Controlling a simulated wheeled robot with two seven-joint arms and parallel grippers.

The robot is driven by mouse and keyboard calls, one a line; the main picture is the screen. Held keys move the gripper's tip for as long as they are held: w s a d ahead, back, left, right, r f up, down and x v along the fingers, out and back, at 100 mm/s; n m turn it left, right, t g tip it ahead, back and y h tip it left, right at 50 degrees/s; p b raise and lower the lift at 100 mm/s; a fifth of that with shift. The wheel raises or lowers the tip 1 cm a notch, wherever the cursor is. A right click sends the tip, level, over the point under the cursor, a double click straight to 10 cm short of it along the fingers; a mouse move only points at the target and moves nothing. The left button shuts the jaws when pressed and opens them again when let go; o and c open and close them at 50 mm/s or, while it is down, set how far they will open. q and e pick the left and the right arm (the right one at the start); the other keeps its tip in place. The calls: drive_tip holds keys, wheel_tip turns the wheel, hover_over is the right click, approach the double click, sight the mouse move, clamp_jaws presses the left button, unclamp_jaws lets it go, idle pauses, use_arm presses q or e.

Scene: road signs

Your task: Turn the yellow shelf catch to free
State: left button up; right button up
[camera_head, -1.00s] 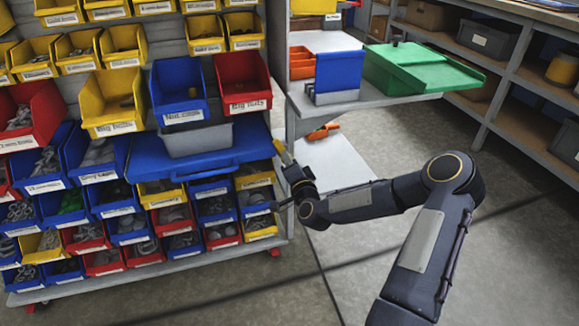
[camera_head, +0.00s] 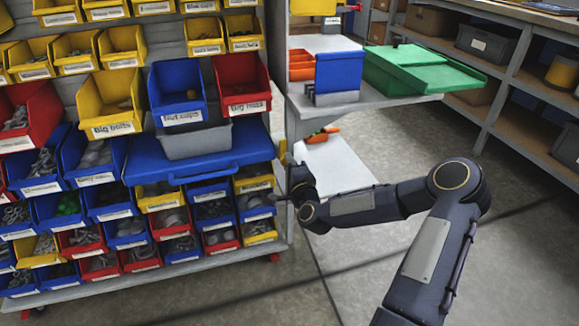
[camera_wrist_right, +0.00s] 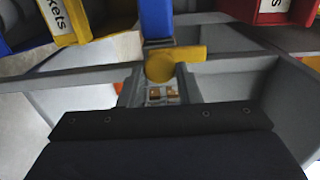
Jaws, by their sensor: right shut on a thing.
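The yellow shelf catch (camera_head: 282,148) shows as a small yellow piece at the right edge of the bin rack, beside the blue pull-out shelf (camera_head: 150,166). In the wrist view the catch (camera_wrist_right: 176,63) has a rounded end at the middle and a short arm pointing right. My right gripper (camera_head: 287,165) is at the catch and shut on it. In the wrist view my right gripper's fingers (camera_wrist_right: 160,88) reach up to the rounded end, which hides their tips. My left gripper is not in view.
The blue shelf carries a grey tray (camera_head: 195,140). Labelled bins fill the rack around it. A side shelf at the right holds a green box (camera_head: 415,72) and a blue bin (camera_head: 340,70). The floor (camera_head: 330,270) near my right arm is clear.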

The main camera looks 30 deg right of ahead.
drive_tip(key=o, duration=0.9)
drive_tip(key=shift+o, duration=0.2)
drive_tip(key=p+v, duration=0.1)
drive_tip(key=v, duration=0.6)
drive_tip(key=shift+s+p, duration=0.3)
drive_tip(key=shift+s, duration=0.1)
drive_tip(key=shift+a, duration=0.1)
